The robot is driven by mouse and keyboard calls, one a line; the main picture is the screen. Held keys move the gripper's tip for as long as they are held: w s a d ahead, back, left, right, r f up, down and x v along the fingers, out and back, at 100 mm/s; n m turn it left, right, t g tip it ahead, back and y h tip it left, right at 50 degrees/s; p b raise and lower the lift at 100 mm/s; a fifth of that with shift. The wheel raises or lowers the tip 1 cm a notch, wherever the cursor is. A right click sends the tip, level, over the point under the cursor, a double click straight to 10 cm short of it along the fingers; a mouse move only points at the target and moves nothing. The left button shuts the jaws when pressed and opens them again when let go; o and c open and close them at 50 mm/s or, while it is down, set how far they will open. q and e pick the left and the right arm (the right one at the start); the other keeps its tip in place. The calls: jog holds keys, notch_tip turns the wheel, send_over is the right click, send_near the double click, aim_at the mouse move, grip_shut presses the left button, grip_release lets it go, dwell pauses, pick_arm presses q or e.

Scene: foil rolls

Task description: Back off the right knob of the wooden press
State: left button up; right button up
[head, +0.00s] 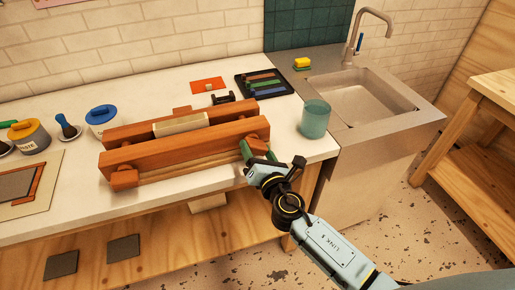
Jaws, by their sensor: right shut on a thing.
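The wooden press (190,146) lies on the white worktop, its two reddish-brown beams side by side with a pale block (180,125) between them. Its left knob (124,178) sticks out at the front left and is free. My right gripper (258,158) reaches in from the lower right to the front right end of the press. Its green fingers are shut around the right knob, which is mostly hidden by them. My left gripper is not in view.
A teal glass (314,120) stands close to the right of my right gripper. A black tray (282,91) with coloured bars lies behind it. The sink (365,97) is at the right.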

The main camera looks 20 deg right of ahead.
jog(key=n, duration=0.1)
jog(key=n+p, duration=0.1)
jog(key=n, duration=0.2)
jog(key=shift+w+d+r+n+p, duration=0.2)
jog(key=shift+r+n+p, duration=0.1)
jog(key=shift+n+p, duration=0.1)
dwell(0.4)
jog(key=o, duration=1)
jog(key=shift+w+f, duration=0.15)
jog(key=shift+f, duration=0.05)
jog(key=shift+c, duration=0.2)
jog(key=shift+a, duration=0.1)
jog(key=shift+s, duration=0.2)
jog(key=shift+s+f, duration=0.1)
jog(key=shift+s, duration=0.15)
jog(key=s+b, duration=0.1)
jog(key=s, duration=1.1)
jog(key=shift+s+d, duration=0.35)
jog(key=shift+s, duration=0.05)
